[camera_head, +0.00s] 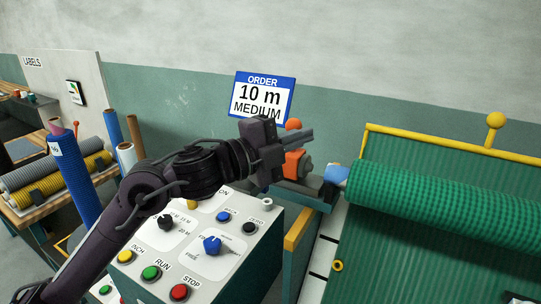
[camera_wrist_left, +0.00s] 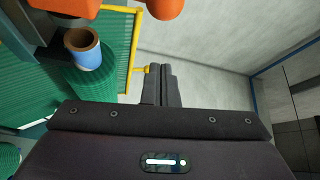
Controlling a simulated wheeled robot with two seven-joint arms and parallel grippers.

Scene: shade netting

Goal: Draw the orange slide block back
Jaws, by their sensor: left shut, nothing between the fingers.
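The orange slide block (camera_head: 293,165) sits beside the end of the green roll, partly hidden behind my left gripper. An orange ball knob (camera_head: 293,124) shows just above my fingers. My left gripper (camera_head: 306,135) is shut and empty, in front of the block in the head view; I cannot tell whether it touches. In the left wrist view the shut fingers (camera_wrist_left: 162,88) point up the picture, with an orange ball (camera_wrist_left: 165,8) beyond them at the top edge and an orange part (camera_wrist_left: 62,7) at the top left. My right gripper is not in view.
A control panel (camera_head: 232,262) with knobs and buttons stands below my left arm. The green net roll (camera_head: 450,205) and yellow rail (camera_head: 430,140) lie to the right. An order sign (camera_head: 262,98) reads 10 m MEDIUM. Net rolls (camera_head: 60,175) stand at the left.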

